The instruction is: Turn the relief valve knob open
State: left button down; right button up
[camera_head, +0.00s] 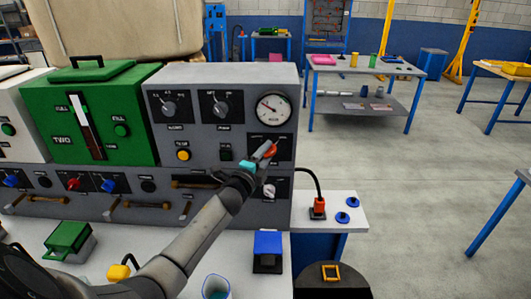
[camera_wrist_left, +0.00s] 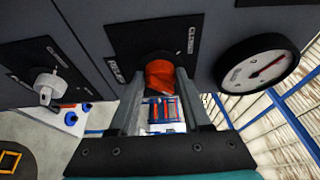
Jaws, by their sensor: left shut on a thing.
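The relief valve knob is red-orange and sits on a black plate at the right of the grey panel, below the gauge; in the head view the knob (camera_head: 271,151) is partly covered by my gripper. My left gripper (camera_head: 264,153) reaches it from the lower left. In the left wrist view the knob (camera_wrist_left: 160,76) lies between the two grey fingers of my left gripper (camera_wrist_left: 158,78), which are shut on it. The small lettering around the knob is only partly readable. My right gripper is in neither view.
A round white gauge (camera_head: 272,108) is above the knob and a light-grey knob (camera_head: 269,190) is below it. A blue-topped box (camera_head: 268,244) stands on the bench in front.

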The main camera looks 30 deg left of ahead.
pick_arm(q)
jog(key=shift+c, duration=1.8)
grip_release()
jog(key=s+d, duration=0.2)
jog(key=s, duration=1.3)
jog(key=shift+d, duration=0.15)
